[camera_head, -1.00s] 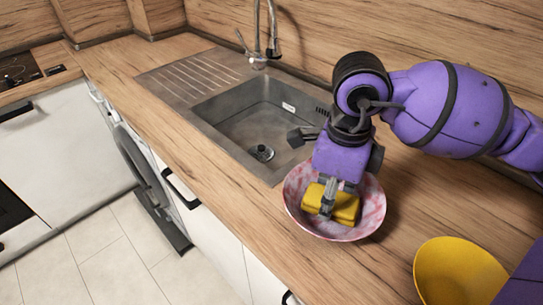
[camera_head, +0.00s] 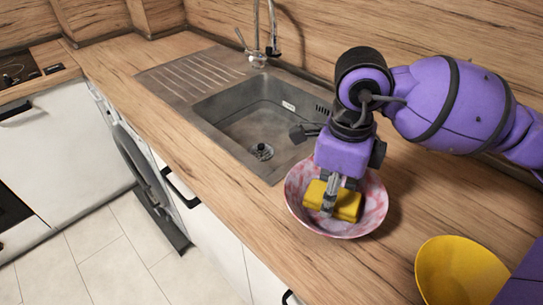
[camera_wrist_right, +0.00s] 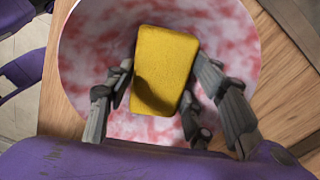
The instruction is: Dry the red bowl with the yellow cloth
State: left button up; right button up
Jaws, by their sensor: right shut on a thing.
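The red bowl (camera_head: 374,207), mottled red and white, stands upright on the wooden worktop in front of the sink. It also fills much of the right wrist view (camera_wrist_right: 225,50). The yellow cloth (camera_head: 346,206), a thick folded block, is inside the bowl. My right gripper (camera_head: 328,208) points down into the bowl and is shut on the cloth. In the right wrist view, its fingers (camera_wrist_right: 155,105) lie on either side of the cloth (camera_wrist_right: 165,65). Whether the cloth touches the bowl's inner surface is hard to tell. My left gripper is not in view.
The sink (camera_head: 235,125) with its tap (camera_head: 271,35) lies just behind and left of the bowl. A yellow bowl (camera_head: 455,275) stands on the worktop at the lower right. The worktop's front edge is close to the red bowl. The wooden splashback (camera_head: 420,25) rises behind.

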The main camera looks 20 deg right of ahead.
jog(key=shift+a, duration=0.1)
jog(key=shift+s+a+f, duration=0.15)
jog(key=shift+s+a, duration=0.5)
jog(key=shift+s, duration=0.2)
jog(key=shift+d, duration=0.1)
jog(key=shift+w+d, duration=0.25)
jog(key=shift+w, duration=0.15)
jog(key=shift+w+d+r, duration=0.2)
jog(key=shift+w+d, duration=0.15)
jog(key=shift+w, duration=0.1)
jog(key=shift+s+a+f, duration=0.2)
jog(key=shift+s+a, duration=0.45)
jog(key=shift+s, duration=0.2)
